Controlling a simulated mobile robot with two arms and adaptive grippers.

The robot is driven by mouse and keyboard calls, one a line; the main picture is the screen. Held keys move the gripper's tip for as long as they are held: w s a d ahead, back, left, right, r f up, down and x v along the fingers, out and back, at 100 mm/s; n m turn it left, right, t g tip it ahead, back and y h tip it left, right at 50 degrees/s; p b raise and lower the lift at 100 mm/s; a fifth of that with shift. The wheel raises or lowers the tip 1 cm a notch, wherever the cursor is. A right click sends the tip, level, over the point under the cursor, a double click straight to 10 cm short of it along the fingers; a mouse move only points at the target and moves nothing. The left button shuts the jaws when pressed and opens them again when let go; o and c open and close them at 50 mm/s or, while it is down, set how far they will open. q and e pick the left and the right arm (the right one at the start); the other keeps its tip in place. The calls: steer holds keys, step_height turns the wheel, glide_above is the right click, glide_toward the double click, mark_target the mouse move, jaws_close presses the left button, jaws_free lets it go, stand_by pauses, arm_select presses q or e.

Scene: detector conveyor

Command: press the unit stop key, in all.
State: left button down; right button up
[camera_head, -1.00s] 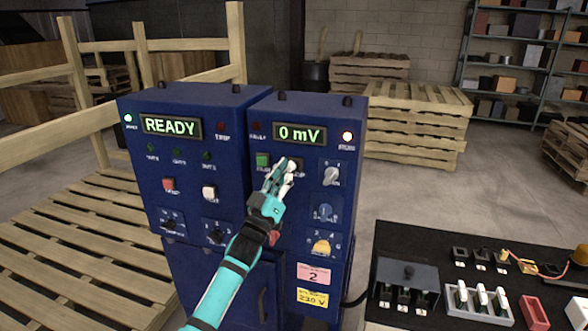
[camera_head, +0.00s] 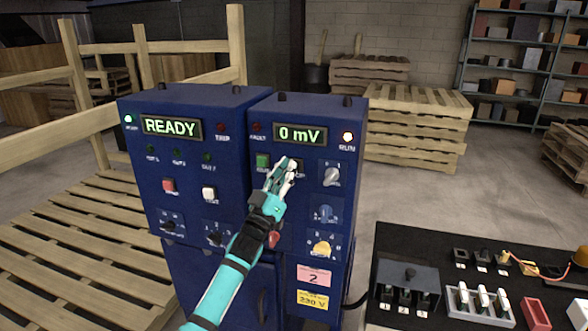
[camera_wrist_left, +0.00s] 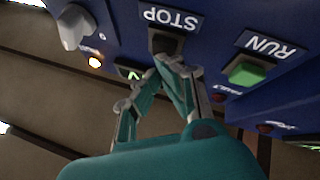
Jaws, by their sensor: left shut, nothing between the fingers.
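The dark stop key (camera_wrist_left: 165,43) sits beside the white STOP label in the left wrist view. In the head view my gripper largely covers it. The key is on the right-hand blue unit (camera_head: 345,190), whose display reads 0 mV. My left gripper (camera_head: 288,166) is shut and empty, in front of the unit's upper middle. Its fingertips (camera_wrist_left: 171,67) show right at the key's edge in the wrist view. I cannot tell whether they touch it. My right gripper is not in view.
The green RUN key (camera_head: 262,161) is just left of the fingers. A grey knob (camera_head: 331,176) is to their right. A READY unit (camera_head: 140,185) adjoins on the left. A black table (camera_head: 400,240) with switches stands at right.

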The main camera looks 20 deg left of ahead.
arm_select(q)
steer(key=shift+w, duration=0.15)
stand_by(0.4)
steer(key=shift+s+p, duration=0.6)
steer(key=shift+s, duration=0.4)
steer(key=s+p, duration=0.3)
steer(key=s, duration=0.2)
steer(key=shift+a, duration=0.1)
stand_by(0.4)
